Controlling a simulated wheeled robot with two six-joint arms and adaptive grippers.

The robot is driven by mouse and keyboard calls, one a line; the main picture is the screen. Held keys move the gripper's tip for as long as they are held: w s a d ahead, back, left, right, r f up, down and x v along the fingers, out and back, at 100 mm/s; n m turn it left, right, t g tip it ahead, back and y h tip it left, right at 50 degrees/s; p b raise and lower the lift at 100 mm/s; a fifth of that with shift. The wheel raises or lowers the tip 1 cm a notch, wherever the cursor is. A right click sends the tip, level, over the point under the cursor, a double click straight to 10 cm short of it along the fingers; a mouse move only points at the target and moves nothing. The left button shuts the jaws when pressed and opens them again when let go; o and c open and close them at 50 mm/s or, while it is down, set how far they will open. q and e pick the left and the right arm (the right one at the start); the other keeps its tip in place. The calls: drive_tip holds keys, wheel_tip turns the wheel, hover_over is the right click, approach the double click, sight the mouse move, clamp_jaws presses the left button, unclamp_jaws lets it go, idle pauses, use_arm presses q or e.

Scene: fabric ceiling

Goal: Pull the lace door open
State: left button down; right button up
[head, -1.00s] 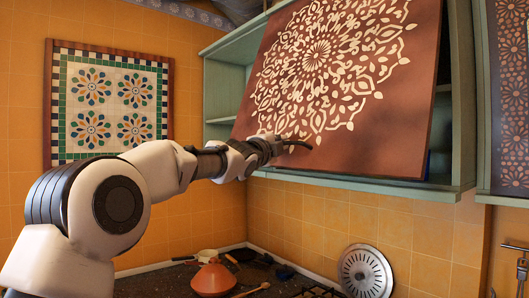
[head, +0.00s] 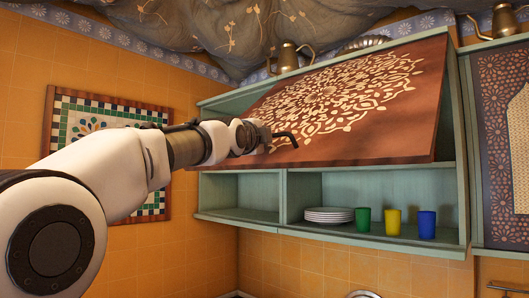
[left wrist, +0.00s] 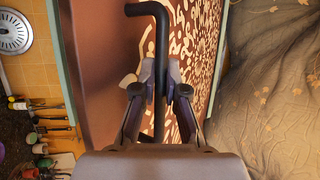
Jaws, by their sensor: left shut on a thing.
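The lace door (head: 345,98) is a brown panel with a cream lace pattern, tilted up and outward from the green cabinet (head: 467,170), its lower edge well clear of the shelves. Its black bar handle (head: 291,138) is near the lower left of the panel. My left gripper (head: 264,138) is at this handle. In the left wrist view, the fingers (left wrist: 160,82) are shut on the handle (left wrist: 162,38), with the door (left wrist: 110,60) behind. My right gripper is not in view.
Inside the cabinet are stacked white plates (head: 328,215) and green (head: 363,219), yellow (head: 393,221) and blue (head: 426,224) cups. Brass pots (head: 288,58) stand on top, below draped ceiling fabric (head: 220,35). Another patterned door (head: 506,150) is at the right.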

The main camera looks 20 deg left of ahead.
use_arm(q)
drive_tip(key=shift+g, duration=0.6)
drive_tip(key=shift+s+a+r+p, duration=0.2)
drive_tip(key=shift+s+r, duration=0.25)
drive_tip(key=shift+r, duration=0.4)
drive_tip(key=shift+s+a+r+p, duration=0.1)
drive_tip(key=shift+s+a+r, duration=0.1)
drive_tip(key=shift+s+r, duration=0.45)
drive_tip(key=shift+s+a+r+p, duration=0.1)
drive_tip(key=shift+s+a+r, duration=0.15)
drive_tip(key=shift+r, duration=0.75)
drive_tip(key=c, duration=1.2)
unclamp_jaws()
drive_tip(key=shift+w+f, duration=0.2)
